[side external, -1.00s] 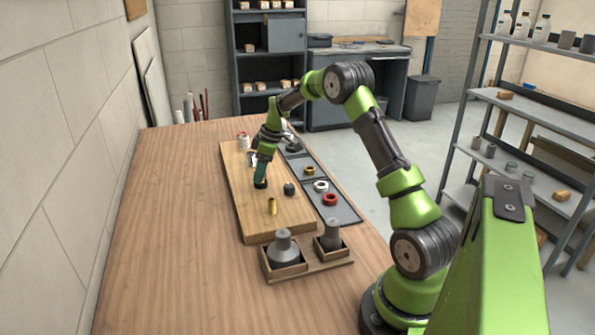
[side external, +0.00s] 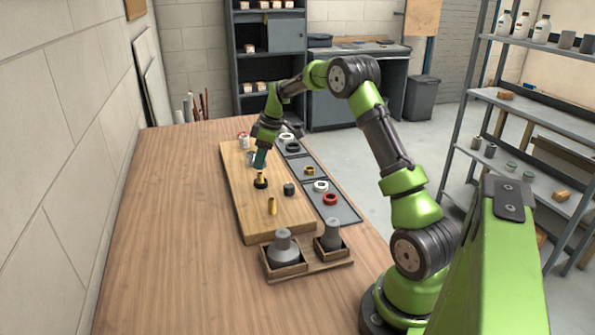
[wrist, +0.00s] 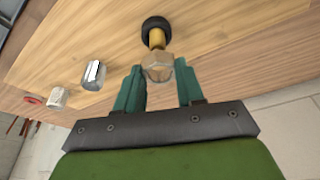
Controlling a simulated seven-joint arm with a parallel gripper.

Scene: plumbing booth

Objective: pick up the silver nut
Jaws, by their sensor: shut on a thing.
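The nut cannot be made out in the side view.
A wooden board (side external: 247,222) carries a second brass post (side external: 272,206), a dark fitting (side external: 289,188) and a silver piece (wrist: 94,73). A grey tray (side external: 345,214) with several rings lies right of it. A wooden holder (side external: 322,264) with two grey fittings stands in front. The table's left is clear.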

